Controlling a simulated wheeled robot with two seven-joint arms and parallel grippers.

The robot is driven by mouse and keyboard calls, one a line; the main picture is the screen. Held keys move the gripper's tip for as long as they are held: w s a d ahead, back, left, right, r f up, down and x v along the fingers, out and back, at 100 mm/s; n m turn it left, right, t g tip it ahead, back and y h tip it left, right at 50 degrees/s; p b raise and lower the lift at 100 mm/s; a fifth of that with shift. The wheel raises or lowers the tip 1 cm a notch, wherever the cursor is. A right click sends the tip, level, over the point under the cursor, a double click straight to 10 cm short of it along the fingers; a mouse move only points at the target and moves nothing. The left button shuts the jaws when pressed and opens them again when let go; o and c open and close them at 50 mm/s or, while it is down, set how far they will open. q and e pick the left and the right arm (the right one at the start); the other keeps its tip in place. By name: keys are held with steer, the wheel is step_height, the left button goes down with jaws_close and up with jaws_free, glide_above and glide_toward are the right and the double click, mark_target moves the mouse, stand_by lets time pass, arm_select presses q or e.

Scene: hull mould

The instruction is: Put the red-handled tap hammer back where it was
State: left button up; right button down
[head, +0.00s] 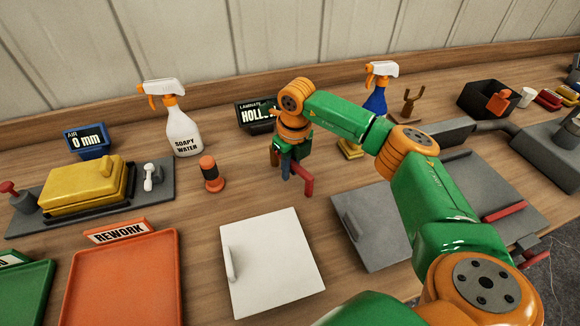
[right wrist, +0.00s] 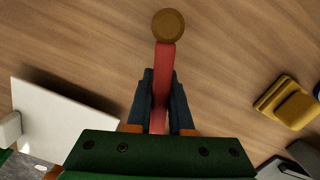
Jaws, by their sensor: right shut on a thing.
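The red-handled tap hammer is in my right gripper (head: 286,170). Its red handle (head: 304,180) shows beside the fingers in the head view. In the right wrist view the dark fingers (right wrist: 161,105) are shut around the red handle (right wrist: 165,65), and the round brass-coloured head (right wrist: 169,25) points away from the gripper. The hammer is over the wooden bench; its exact height is hard to tell. A brown forked stand (head: 408,103) is at the back right with nothing in its fork. My left gripper is not in view.
A white panel (head: 268,262) with a handle lies in front. Near the gripper are an orange-and-black cylinder (head: 211,174), a soapy water bottle (head: 181,130) and a yellow block (right wrist: 290,103). A blue spray bottle (head: 376,98) and black bin (head: 484,100) stand behind.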

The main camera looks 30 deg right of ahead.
steer(key=shift+f+b, duration=0.45)
steer(key=shift+f, duration=0.05)
steer(key=c, duration=0.7)
jaws_free()
steer(key=shift+c, duration=0.2)
steer(key=shift+r, duration=0.1)
